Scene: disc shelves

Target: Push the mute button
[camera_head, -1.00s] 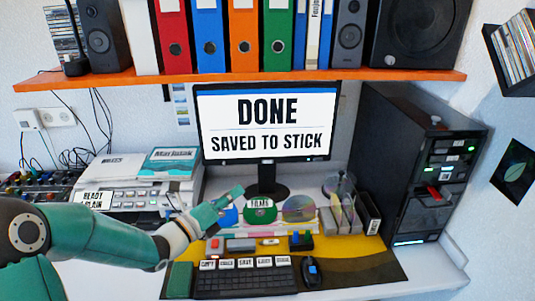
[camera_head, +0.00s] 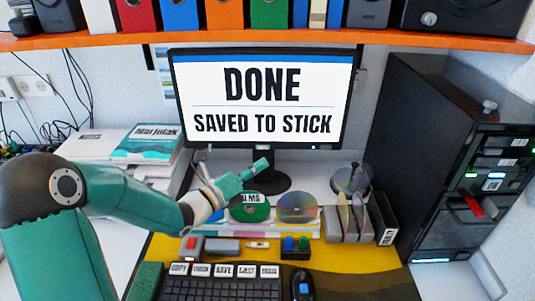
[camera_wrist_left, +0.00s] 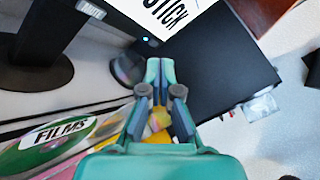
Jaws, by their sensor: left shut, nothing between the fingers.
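The monitor (camera_head: 262,55) reads "DONE, SAVED TO STICK". A small white label (camera_wrist_left: 91,8) on its lower bezel appears to read "MUTE" in the left wrist view; the button itself is too small to make out clearly. A small light (camera_head: 313,147) glows on the lower right bezel. My left gripper (camera_head: 262,165) is shut and empty, its tips in front of the monitor stand, just below the bezel in the head view. The left wrist view also shows its closed fingertips (camera_wrist_left: 160,66). I cannot tell whether they touch anything. My right gripper is out of view.
A green disc labelled FILMS (camera_head: 250,212) and a shiny disc (camera_head: 296,207) stand below the gripper. A disc rack (camera_head: 350,225) stands to the right, before a black tower (camera_head: 410,130). The keyboard (camera_head: 222,288) and mouse (camera_head: 303,286) lie in front.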

